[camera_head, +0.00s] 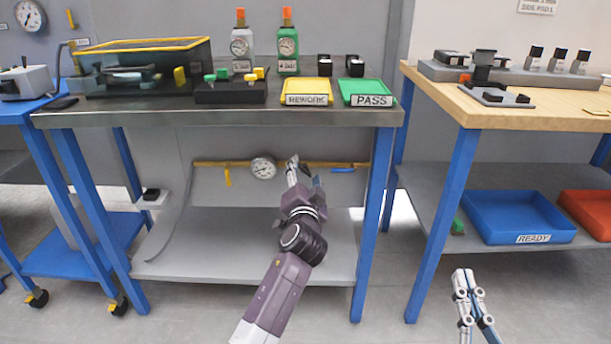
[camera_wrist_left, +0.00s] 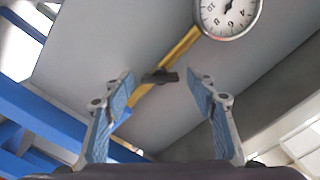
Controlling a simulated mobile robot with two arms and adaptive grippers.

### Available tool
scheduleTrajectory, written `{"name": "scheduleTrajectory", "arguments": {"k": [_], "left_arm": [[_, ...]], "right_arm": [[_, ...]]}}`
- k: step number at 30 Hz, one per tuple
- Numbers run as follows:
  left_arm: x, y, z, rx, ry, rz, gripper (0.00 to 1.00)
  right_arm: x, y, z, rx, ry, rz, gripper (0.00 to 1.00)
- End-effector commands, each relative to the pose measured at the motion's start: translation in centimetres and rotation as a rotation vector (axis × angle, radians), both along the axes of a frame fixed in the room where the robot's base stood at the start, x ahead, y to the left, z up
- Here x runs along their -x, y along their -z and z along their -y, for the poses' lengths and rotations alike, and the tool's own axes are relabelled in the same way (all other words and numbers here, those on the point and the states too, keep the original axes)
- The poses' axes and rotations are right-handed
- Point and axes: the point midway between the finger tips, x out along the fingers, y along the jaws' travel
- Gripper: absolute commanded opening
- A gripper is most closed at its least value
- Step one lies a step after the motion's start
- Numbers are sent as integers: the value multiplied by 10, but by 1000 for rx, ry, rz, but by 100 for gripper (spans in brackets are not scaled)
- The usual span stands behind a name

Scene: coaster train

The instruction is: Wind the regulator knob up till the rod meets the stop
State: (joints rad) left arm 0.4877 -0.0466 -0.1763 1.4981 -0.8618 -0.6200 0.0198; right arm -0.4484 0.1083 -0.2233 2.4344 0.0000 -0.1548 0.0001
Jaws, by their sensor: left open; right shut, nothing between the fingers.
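A yellow pipe (camera_head: 215,163) runs along the wall under the middle bench, with a round white gauge (camera_head: 263,167) on it. My left gripper (camera_head: 293,168) reaches under the bench to the pipe, just right of the gauge. In the left wrist view a small dark part (camera_wrist_left: 160,77), possibly the regulator knob, sits on the pipe (camera_wrist_left: 182,45) between and beyond the open fingers, with the gauge (camera_wrist_left: 229,14) at upper right. The fingers look clear of it. I cannot make out the rod or the stop. My right gripper (camera_head: 467,283) is shut and empty, low at right.
The bench top (camera_head: 215,112) is above my left arm, and its lower shelf (camera_head: 235,240) is below. A yellow handle (camera_head: 227,178) and a blue handle (camera_head: 343,169) are on the pipe. Blue legs flank the opening. A blue READY tray (camera_head: 515,215) is at right.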

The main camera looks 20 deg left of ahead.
Motion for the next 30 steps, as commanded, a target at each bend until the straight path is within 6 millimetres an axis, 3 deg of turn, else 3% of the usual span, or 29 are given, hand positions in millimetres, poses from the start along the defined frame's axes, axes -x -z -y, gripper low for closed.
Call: {"name": "scheduleTrajectory", "arguments": {"k": [8, 21, 30], "left_arm": [[24, 2, 7, 1, 1, -1, 52], [100, 1, 30, 2, 2, -2, 52], [115, 0, 33, -1, 0, 0, 52]], "right_arm": [[0, 0, 0, 0, -1, 0, 0], [0, 0, 0, 0, 0, -1, 0], [0, 0, 0, 0, 0, -1, 0]]}}
